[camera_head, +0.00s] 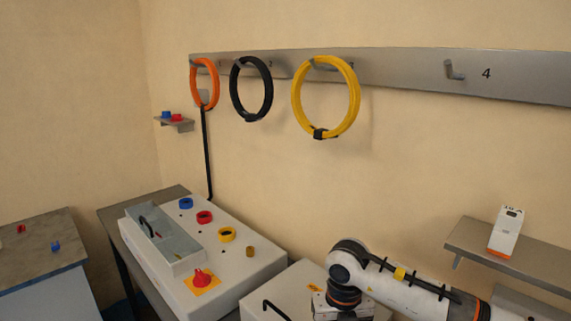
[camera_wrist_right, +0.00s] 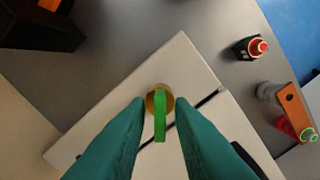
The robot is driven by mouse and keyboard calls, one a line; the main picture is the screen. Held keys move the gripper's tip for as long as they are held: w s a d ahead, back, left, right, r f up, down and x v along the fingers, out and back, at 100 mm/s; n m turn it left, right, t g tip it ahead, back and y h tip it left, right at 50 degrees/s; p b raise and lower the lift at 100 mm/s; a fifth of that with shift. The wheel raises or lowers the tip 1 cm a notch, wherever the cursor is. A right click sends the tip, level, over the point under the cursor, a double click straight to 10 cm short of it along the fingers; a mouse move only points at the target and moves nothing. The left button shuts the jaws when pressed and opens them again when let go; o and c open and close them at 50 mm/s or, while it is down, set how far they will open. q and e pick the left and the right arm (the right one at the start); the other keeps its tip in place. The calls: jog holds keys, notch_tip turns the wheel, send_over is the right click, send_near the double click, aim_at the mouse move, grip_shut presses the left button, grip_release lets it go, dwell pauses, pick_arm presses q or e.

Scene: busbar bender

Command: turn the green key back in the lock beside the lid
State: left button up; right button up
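The green key (camera_wrist_right: 160,115) stands in the round brass lock (camera_wrist_right: 159,97) on a white top in the right wrist view, its bow lined up along the picture's height. My left gripper is not in view.
Orange, black and yellow coils (camera_head: 354,98) hang on the wall rail. A shelf (camera_head: 530,254) holds a white device at right. A red-topped black part (camera_wrist_right: 248,48) lies near the lid.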

jog(key=shift+c, duration=0.2)
grip_shut()
jog(key=n+b, duration=0.3)
jog(key=n, duration=0.1)
jog(key=shift+f, duration=0.25)
jog(key=shift+r+n+b, duration=0.2)
jog(key=shift+n+b, duration=0.4)
jog(key=shift+n, duration=0.2)
jog(key=shift+r, duration=0.1)
